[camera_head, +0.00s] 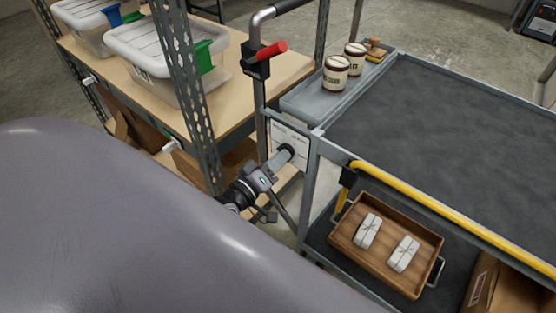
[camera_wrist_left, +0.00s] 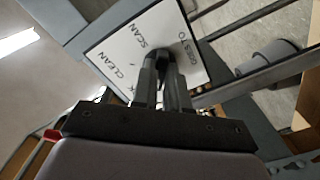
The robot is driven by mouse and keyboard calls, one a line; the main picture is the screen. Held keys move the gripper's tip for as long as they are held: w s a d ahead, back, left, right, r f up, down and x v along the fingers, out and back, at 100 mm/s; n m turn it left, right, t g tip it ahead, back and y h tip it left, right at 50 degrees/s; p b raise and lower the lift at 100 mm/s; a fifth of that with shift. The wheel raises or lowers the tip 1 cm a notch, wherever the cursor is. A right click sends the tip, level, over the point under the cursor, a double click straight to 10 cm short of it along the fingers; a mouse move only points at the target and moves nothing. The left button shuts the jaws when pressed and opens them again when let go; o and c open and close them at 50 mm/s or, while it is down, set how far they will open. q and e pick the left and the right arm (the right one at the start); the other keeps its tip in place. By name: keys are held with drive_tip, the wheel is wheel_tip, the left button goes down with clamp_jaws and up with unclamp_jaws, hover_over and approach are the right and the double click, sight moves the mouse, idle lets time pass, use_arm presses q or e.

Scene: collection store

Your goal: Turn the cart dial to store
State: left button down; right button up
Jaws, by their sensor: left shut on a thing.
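The cart dial (camera_head: 287,151) is a dark knob on a white label plate (camera_head: 291,136) at the cart's near left corner post. My right gripper is in neither view.
The cart's grey tray (camera_head: 305,98) holds two jars and a brush. Below, a yellow rail (camera_head: 440,213) runs above a wooden tray (camera_head: 362,250) with two white packets. A shelf (camera_head: 270,75) with lidded bins stands left.

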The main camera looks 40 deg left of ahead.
use_arm(q)
drive_tip(key=shift+n+b, duration=0.85)
drive_tip(key=shift+n, duration=3.35)
drive_tip(key=c, duration=1.1)
unclamp_jaws()
drive_tip(key=shift+c, duration=0.2)
drive_tip(key=s, duration=0.7)
drive_tip(key=shift+a, duration=0.25)
drive_tip(key=shift+s, duration=0.1)
